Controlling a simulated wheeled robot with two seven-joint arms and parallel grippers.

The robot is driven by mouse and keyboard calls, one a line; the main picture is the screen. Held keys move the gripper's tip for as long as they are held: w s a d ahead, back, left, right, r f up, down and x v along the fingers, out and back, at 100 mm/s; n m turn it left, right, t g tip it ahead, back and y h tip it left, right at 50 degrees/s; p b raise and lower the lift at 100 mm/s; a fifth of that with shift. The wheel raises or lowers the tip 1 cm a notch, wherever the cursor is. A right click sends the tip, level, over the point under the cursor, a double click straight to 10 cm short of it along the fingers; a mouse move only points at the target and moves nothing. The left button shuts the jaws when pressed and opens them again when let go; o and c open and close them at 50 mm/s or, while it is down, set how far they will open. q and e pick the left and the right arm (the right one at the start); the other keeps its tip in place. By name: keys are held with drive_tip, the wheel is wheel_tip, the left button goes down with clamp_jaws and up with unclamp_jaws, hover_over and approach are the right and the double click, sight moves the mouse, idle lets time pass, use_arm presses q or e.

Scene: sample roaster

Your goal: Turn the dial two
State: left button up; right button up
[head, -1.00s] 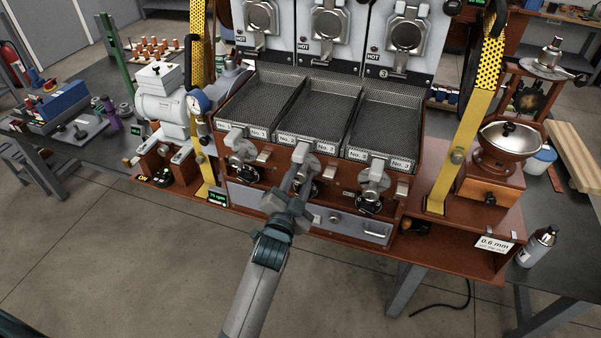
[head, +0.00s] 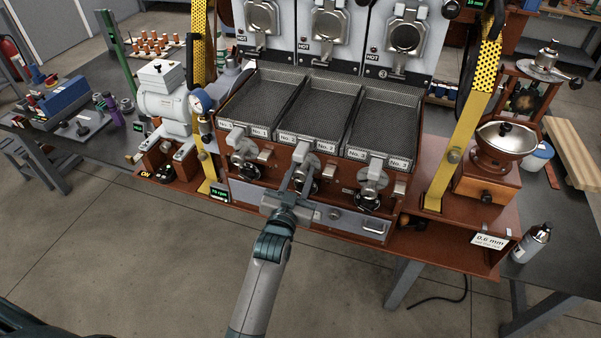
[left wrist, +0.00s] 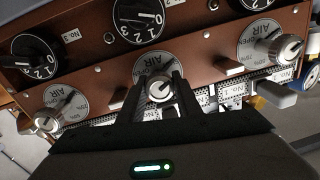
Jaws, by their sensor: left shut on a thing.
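The middle air dial (left wrist: 150,65) has a pale round plate and a silver knob (left wrist: 160,88). My left gripper (left wrist: 160,95) is shut on this knob, with one dark finger on each side. In the head view my left gripper (head: 300,178) reaches up to the middle of the roaster front, below the No. 2 tray (head: 318,143), and partly covers the dial. A black numbered dial (left wrist: 138,20) sits beside the middle air dial on the same brown panel. My right gripper is not in view.
Similar air dials sit on either side, one at the left (left wrist: 50,118) and one at the right (left wrist: 285,48) in the wrist view. A grey drawer (head: 372,226) lies under the dials. Yellow uprights (head: 455,150) flank the roaster. The floor in front is clear.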

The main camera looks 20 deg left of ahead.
use_arm(q)
drive_tip(key=shift+f, duration=0.25)
drive_tip(key=o, duration=0.9)
drive_tip(key=shift+o, duration=0.6)
drive_tip(key=shift+d+r, duration=0.1)
drive_tip(key=shift+r, duration=0.05)
drive_tip(key=shift+s+p, duration=0.35)
drive_tip(key=shift+s, duration=0.15)
drive_tip(key=s+p, duration=0.5)
drive_tip(key=s, duration=1.1)
drive_tip(key=shift+s+d, duration=0.2)
drive_tip(key=shift+d, duration=0.05)
